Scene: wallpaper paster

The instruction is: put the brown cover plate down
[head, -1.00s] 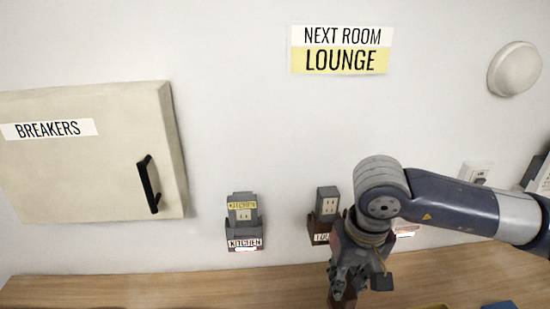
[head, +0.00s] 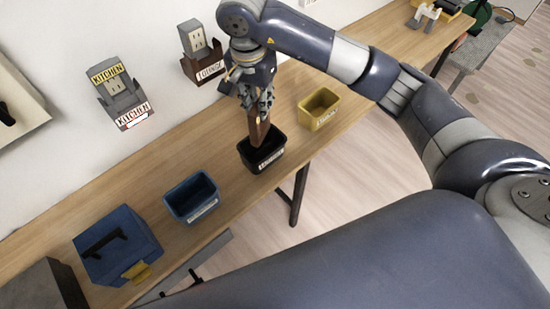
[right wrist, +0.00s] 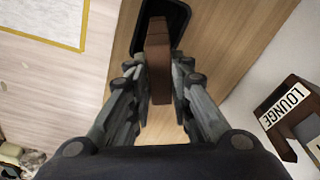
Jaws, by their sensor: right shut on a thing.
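The brown cover plate (head: 258,132) is held upright in my right gripper (head: 256,108). The gripper is shut on it, and the plate's lower end is over or inside the mouth of the black bin (head: 266,162). In the right wrist view the plate (right wrist: 159,60) stands between the fingers (right wrist: 157,85), with the dark bin (right wrist: 180,14) beyond its far end. I cannot tell whether the plate touches the bin. My left gripper is not in view.
On the wooden table (head: 150,190) stand a blue bin (head: 192,196), a yellow bin (head: 318,108) and a blue toolbox (head: 117,246). The wall carries the KITCHEN outlet (head: 121,92) and the LOUNGE outlet (head: 200,48). Bare table lies between the bins.

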